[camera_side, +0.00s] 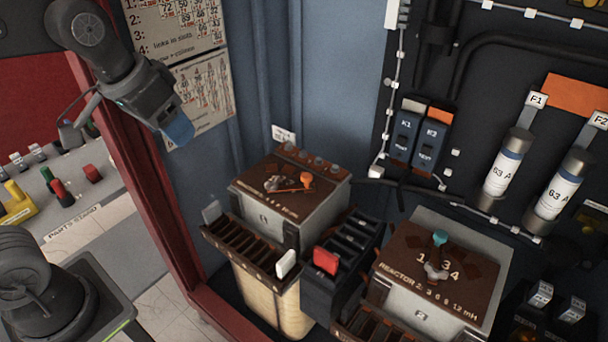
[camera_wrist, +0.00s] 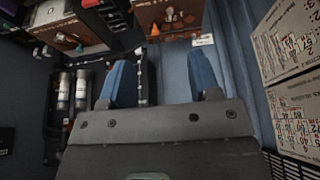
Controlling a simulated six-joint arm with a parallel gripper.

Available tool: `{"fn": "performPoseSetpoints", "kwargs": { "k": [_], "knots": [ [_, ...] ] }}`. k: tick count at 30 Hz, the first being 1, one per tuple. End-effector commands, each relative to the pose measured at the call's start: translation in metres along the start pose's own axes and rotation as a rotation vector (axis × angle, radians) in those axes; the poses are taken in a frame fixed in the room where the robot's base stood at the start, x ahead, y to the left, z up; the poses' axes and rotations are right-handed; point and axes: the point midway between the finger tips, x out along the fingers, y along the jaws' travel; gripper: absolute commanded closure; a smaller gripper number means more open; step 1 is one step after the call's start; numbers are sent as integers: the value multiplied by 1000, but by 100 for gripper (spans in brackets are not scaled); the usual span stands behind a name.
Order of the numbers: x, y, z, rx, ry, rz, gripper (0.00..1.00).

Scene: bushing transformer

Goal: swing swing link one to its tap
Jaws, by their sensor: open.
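A swing link with an orange knob (camera_side: 306,180) lies on the brown top panel (camera_side: 262,197) of the left unit; its metal hub is to the left of the knob. I take it for swing link one, but no label confirms this. A second link with a teal knob (camera_side: 439,238) sits on the right unit's panel, marked REACTOR 2. My gripper (camera_side: 178,132) is up at the left, before the paper charts and well apart from both links. In the wrist view my gripper (camera_wrist: 161,76) shows two blue fingers spread with nothing between them; the orange knob (camera_wrist: 154,30) appears beyond them, upside down.
Fuses (camera_side: 502,170) and switches K1, K2 (camera_side: 404,135) are on the back panel. A red post (camera_side: 135,160) stands left. Space above the left unit is clear.

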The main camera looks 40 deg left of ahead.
Motion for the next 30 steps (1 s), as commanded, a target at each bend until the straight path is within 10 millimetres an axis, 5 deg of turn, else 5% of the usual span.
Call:
{"fn": "performPoseSetpoints", "kwargs": {
  "k": [8,15,24,30],
  "knots": [
    [39,12,-100,0,-139,4,43],
    [106,25,-167,1,-252,2,43],
    [201,42,-207,1,-367,-4,43],
    [227,46,-211,1,-395,-7,43]
  ]
}}
